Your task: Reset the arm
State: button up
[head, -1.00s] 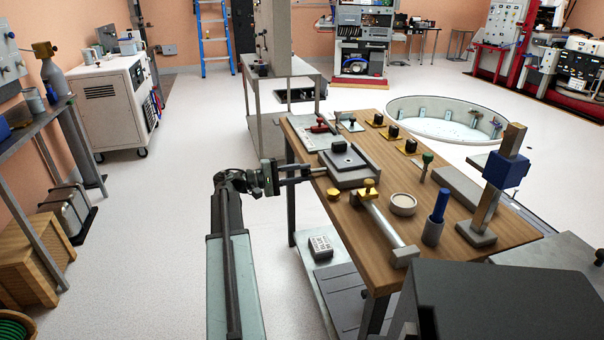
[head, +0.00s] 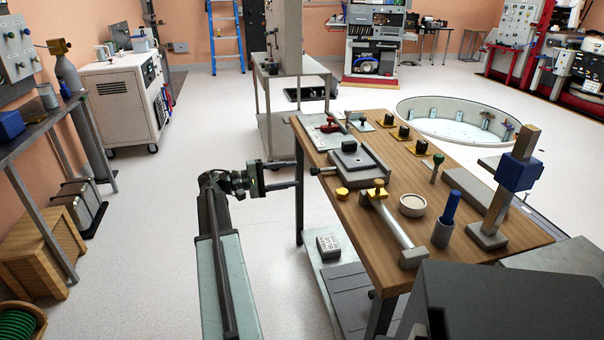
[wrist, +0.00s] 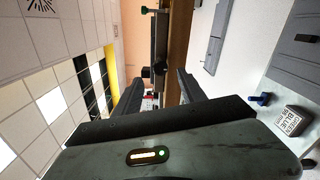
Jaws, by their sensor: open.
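My gripper (head: 297,172) is just off the left edge of the wooden workbench (head: 455,240), its fingers pointing right towards the bench. In the wrist view my gripper (wrist: 160,90) shows two dark fingers apart, with nothing held between them. A grey block fixture (head: 355,162) with a dark top plate lies on the bench near that edge. Its thin bar with a dark end (head: 318,171) sticks out to the left, apart from my fingertips in the head view. My arm is bent, with the forearm below and left of the bench top.
On the bench stand a bar with a yellow clamp (head: 377,190), a round white dish (head: 412,205), a blue-handled tool in a grey cup (head: 443,233) and a post with a blue block (head: 515,173). A lower shelf (head: 335,270) holds a small labelled box (head: 328,246).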

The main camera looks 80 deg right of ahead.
jog(key=shift+w+a, duration=0.15)
jog(key=shift+w, duration=0.1)
